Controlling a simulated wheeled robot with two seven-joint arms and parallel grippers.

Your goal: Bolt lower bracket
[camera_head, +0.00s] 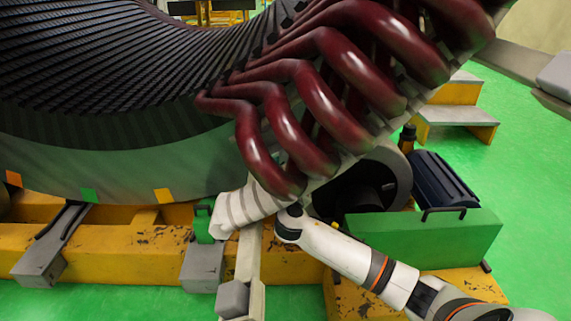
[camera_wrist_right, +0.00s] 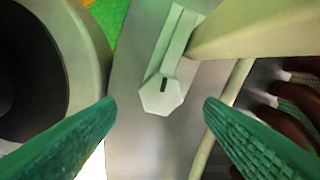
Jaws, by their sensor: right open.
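In the right wrist view, my right gripper (camera_wrist_right: 160,102) is open, with its two green textured fingers wide apart and nothing between them. A pale hexagonal bolt head (camera_wrist_right: 160,95) with a dark slot shows ahead, between the fingertips in the picture. It sits at the end of a narrow pale bar (camera_wrist_right: 178,40) on a grey metal plate (camera_wrist_right: 135,55), likely part of a bracket. In the head view, my right arm reaches in from the lower right to below the dark red coils (camera_head: 345,60); its fingers cannot be made out. My left gripper is not in view.
The dark ribbed stator core (camera_head: 110,70) fills the upper left. A yellow base (camera_head: 110,255) lies below it. A green box (camera_head: 425,240) and a dark motor-like unit (camera_head: 440,180) stand right of the coils. Yellow steps (camera_head: 455,115) stand behind, with open green floor.

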